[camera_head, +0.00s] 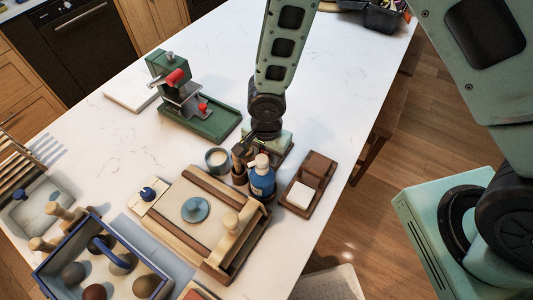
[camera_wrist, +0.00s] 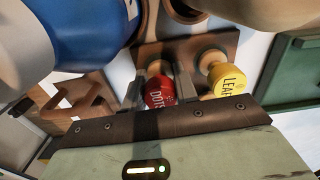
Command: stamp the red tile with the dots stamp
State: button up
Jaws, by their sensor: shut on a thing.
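In the wrist view, the red dots stamp (camera_wrist: 160,93), lettered DOTS, stands between the fingers of my gripper (camera_wrist: 160,90), which is shut on it. It is at a brown wooden stand (camera_wrist: 222,41); I cannot tell whether it is lifted. A yellow stamp (camera_wrist: 225,80), lettered LEAF, is just right of it. In the head view, my gripper (camera_head: 252,148) is low over the table behind the blue bottle, and its fingers and the stamp are mostly hidden. A reddish slab (camera_head: 196,294) shows at the bottom edge, cut off; it may be the red tile.
The blue bottle (camera_head: 262,180) stands close to my gripper, also in the wrist view (camera_wrist: 70,40). A grey cup (camera_head: 217,160), a brown box (camera_head: 299,211) and a green press (camera_head: 215,124) are nearby. A wooden board (camera_head: 172,225) and blue crate (camera_head: 75,285) lie in front.

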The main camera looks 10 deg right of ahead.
jog(key=shift+f, duration=0.2)
jog(key=o, duration=1)
jog(key=shift+o, duration=0.2)
jog(key=shift+r, duration=0.15)
notch_tip(320, 180, up, 17)
jog(key=b, duration=0.2)
jog(key=shift+b, duration=0.35)
jog(key=shift+r, duration=0.1)
